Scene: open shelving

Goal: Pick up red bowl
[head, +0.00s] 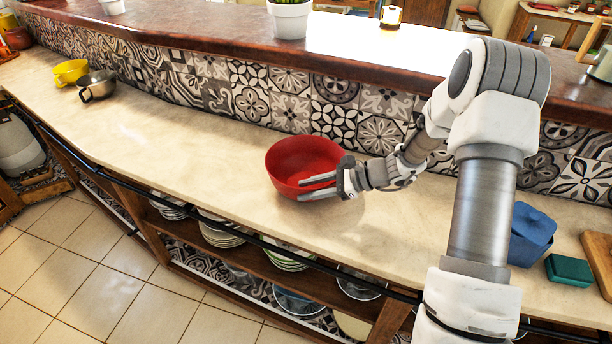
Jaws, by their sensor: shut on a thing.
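The red bowl (300,160) is upright at the middle of the pale counter, in the head view. My gripper (318,187) is at the bowl's right front side, with its fingers on the near wall and rim. It is shut on the bowl. Part of the bowl's right side is hidden behind my gripper. I cannot tell whether the bowl's base touches the counter or is slightly above it.
The counter (180,150) is clear left of the bowl. A yellow cup (70,71) and a metal pot (97,85) stand far left. A blue container (531,235) and a green box (569,270) are at right. A tiled wall (280,95) rises behind.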

